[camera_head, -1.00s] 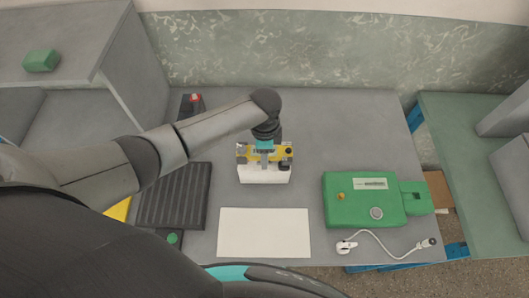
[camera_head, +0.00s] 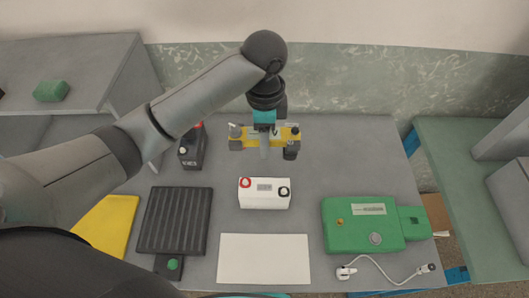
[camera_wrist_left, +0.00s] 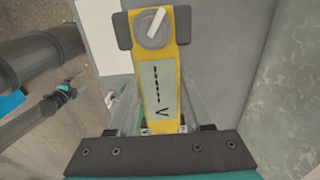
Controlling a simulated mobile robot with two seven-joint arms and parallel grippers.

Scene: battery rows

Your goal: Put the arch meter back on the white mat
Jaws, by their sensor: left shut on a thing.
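The yellow arch meter (camera_head: 281,137) hangs in my left gripper (camera_head: 264,146) above the back of the table, clear of the white battery. In the left wrist view the meter (camera_wrist_left: 159,115) shows its display and a grey dial with a white pointer, between my fingers. Its dark feet show at both ends in the head view. The white mat (camera_head: 264,259) lies flat and bare at the front of the table.
A white battery (camera_head: 264,198) with red and black terminals stands between the meter and the mat. A black battery (camera_head: 191,153) stands back left. A black ribbed plate (camera_head: 174,219) lies left, a green charger (camera_head: 360,226) right, with a white cable (camera_head: 385,252) in front.

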